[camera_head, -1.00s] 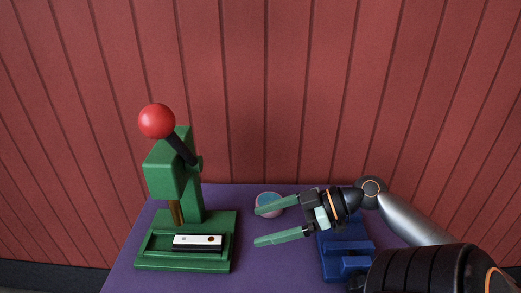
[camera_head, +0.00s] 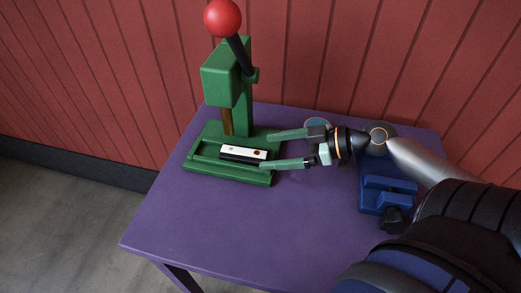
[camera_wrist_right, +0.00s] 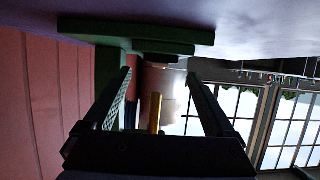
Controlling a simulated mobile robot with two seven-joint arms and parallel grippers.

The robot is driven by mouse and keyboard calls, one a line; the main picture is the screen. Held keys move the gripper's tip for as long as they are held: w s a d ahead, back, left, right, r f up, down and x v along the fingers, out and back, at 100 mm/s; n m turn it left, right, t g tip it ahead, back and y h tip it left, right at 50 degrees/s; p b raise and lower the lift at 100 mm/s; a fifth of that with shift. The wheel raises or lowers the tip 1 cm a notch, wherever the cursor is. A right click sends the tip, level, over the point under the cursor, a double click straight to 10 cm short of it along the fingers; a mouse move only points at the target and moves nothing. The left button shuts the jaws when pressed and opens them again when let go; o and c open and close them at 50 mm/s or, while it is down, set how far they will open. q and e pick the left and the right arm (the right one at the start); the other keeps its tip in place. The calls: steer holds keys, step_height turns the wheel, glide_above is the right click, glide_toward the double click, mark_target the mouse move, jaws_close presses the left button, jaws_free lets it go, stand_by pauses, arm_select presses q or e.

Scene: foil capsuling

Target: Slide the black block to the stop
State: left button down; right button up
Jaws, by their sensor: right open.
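The black block (camera_head: 241,157), with a white top and a brown spot on it, lies in the green tray-like base (camera_head: 256,178) of a green press. My right gripper (camera_head: 266,151) is open, with its two green fingers pointing left. Its fingertips are at the block's right end, one on the far side and one on the near side. I cannot tell whether they touch the block. In the right wrist view the open fingers (camera_wrist_right: 162,88) show below the green base (camera_wrist_right: 140,35), with no clear view of the block. I cannot pick out the stop for certain. My left gripper is not seen.
The press column (camera_head: 229,85) and red ball lever (camera_head: 222,18) rise behind the block. A blue fixture (camera_head: 386,190) stands right of the press, and a round item (camera_head: 318,123) lies behind my right gripper. The purple table (camera_head: 255,225) is clear in front.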

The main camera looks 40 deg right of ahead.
mark_target(255, 153)
steer(key=shift+x, duration=1.9)
steer(key=shift+c, duration=0.2)
jaws_close()
jaws_free()
steer(key=v, duration=1.2)
steer(key=shift+s+d+r, duration=0.15)
